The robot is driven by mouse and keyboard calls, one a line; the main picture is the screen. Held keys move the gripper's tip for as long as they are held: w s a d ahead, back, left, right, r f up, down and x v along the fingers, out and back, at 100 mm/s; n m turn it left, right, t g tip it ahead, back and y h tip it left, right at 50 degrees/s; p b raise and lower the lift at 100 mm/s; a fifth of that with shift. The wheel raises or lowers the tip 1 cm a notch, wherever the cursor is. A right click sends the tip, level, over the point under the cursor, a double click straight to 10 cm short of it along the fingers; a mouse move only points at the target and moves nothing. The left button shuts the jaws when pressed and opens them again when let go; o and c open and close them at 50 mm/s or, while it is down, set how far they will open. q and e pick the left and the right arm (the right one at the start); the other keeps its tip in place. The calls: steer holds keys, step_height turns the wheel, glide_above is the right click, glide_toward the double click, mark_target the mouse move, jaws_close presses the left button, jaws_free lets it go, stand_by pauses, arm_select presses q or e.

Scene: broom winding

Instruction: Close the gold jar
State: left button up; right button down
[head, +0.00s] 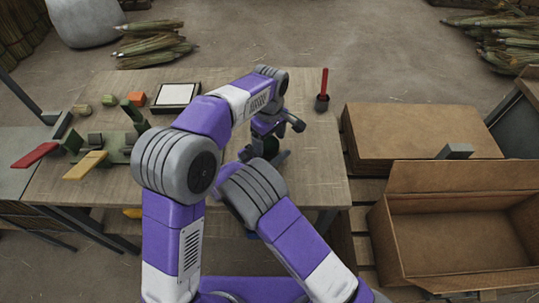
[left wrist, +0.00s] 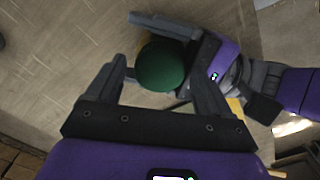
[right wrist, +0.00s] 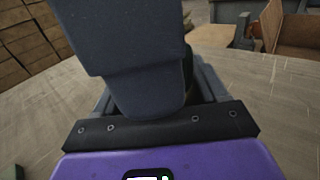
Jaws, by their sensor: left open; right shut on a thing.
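A dark green round thing (left wrist: 163,66) shows in the left wrist view, between the fingers of my left gripper (left wrist: 160,75). Those fingers are open on either side of it; I cannot tell whether they touch it. My right gripper comes in from the right of that view and is shut on the green thing. In the head view the left gripper (head: 268,122) is above the right gripper (head: 266,157), both over the table's right part. In the right wrist view a dark grey left gripper part (right wrist: 130,60) hides what is held.
The wooden table (head: 315,170) holds a white-topped tray (head: 177,95), an orange block (head: 137,98) and red (head: 35,154) and yellow (head: 85,165) handled devices at left. A red-handled tool stands in a holder (head: 322,103). An open cardboard box (head: 450,235) is at right.

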arm_select(q)
steer(key=shift+f, duration=0.15)
steer(key=shift+c, duration=0.2)
steer(key=c, duration=1)
steer(key=m, duration=0.5)
steer(key=shift+c, duration=0.2)
steer(key=m, duration=0.4)
steer(key=shift+m, duration=0.3)
steer(key=m, duration=1.1)
steer(key=o, duration=1.2)
steer(key=shift+c, duration=0.2)
